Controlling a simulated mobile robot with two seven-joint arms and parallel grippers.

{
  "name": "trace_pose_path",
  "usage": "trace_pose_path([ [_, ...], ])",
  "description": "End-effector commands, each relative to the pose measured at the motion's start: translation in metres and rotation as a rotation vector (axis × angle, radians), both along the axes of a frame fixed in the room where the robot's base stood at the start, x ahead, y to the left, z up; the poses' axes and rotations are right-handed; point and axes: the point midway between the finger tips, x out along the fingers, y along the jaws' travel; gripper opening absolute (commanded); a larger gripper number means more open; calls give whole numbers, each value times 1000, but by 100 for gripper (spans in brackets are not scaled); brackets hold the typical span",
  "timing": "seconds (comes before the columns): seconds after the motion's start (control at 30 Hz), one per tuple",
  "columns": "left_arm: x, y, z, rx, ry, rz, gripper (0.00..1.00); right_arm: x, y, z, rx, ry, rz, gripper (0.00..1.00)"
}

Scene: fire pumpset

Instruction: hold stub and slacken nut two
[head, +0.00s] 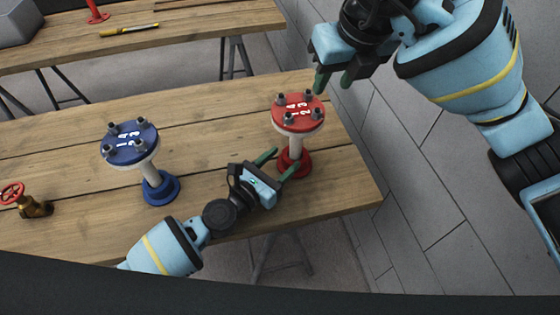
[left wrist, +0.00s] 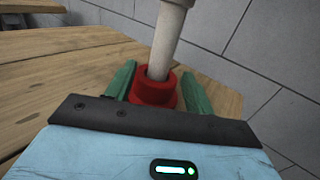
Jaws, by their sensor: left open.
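A red flanged stub (head: 296,143) stands upright near the right end of the wooden table, with a round red base and a white pipe. Its red top flange (head: 298,113) carries numbers and several nuts. My left gripper (head: 283,161) is open low beside the stub, its green fingers reaching toward the pipe just above the base. In the left wrist view the red base (left wrist: 154,90) and white pipe (left wrist: 169,40) show between the two fingers. My right gripper (head: 333,80) is above and right of the flange, apart from it, with its fingers pointing down.
A blue flanged stub (head: 143,160) stands to the left on the same table (head: 220,120). A brass valve with a red handwheel (head: 30,203) lies at the far left. A second table (head: 180,25) behind holds a yellow tool (head: 129,31).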

Motion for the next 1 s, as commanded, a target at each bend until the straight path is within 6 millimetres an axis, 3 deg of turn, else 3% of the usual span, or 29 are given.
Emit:
trace_pose_path([
  [0.17, 6, -5, 0, 0, -2, 0, 53, 0, 0, 0, 0, 0, 0, 36],
  [0.63, 55, -40, 1, 3, -3, -1, 53, 0, 0, 0, 0, 0, 0, 36],
  [1.0, 63, -47, 0, 0, -1, -1, 53, 0, 0, 0, 0, 0, 0, 36],
])
